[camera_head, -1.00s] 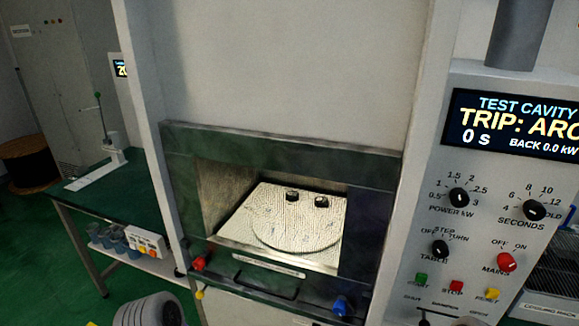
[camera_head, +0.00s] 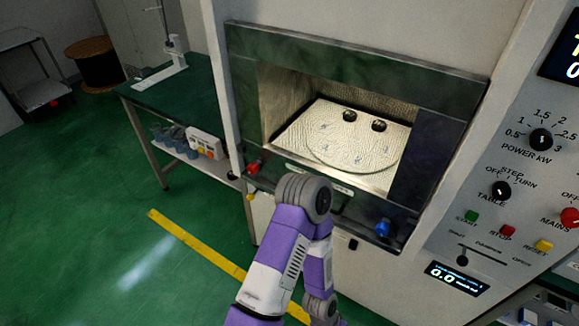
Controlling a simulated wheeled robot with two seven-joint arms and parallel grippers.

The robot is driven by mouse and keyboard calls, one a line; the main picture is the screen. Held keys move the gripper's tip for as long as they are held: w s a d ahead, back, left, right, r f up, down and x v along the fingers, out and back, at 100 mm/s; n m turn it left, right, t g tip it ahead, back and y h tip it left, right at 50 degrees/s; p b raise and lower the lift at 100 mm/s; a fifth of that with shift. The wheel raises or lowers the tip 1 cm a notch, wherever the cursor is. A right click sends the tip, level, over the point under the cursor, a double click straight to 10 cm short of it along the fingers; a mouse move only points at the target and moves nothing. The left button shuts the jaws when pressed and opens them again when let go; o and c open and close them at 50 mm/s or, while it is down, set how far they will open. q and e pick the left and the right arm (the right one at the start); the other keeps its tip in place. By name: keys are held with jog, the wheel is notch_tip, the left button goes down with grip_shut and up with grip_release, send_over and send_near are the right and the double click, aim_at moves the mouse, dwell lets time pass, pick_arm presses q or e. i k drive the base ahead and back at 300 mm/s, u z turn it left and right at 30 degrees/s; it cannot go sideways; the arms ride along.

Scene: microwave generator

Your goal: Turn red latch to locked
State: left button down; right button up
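The red latch (camera_head: 254,167) is a small red knob at the lower left corner of the dark front frame (camera_head: 350,55) of the microwave cavity. A blue latch (camera_head: 383,229) sits at the lower right of the same frame. One of my arms, purple and white, rises from the bottom middle, and its grey joint hides part of the bar between the latches. No part of it touches the red latch in the picture. Neither gripper's fingertips show.
The cavity holds a pale turntable (camera_head: 350,145) with two dark round pieces. A control panel (camera_head: 520,185) with knobs and buttons stands at the right. A green bench (camera_head: 180,95) with a control box stands at the left. The green floor in front of it is clear.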

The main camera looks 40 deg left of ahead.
aim_at(253, 168)
jog(key=z, duration=0.1)
jog(key=k, duration=0.9)
jog(key=u, duration=1.45)
jog(key=i, duration=0.5)
jog(key=u, duration=0.05)
jog(key=k, duration=0.6)
jog(key=u, duration=0.5)
jog(key=i, duration=1.35)
jog(key=u, duration=0.15)
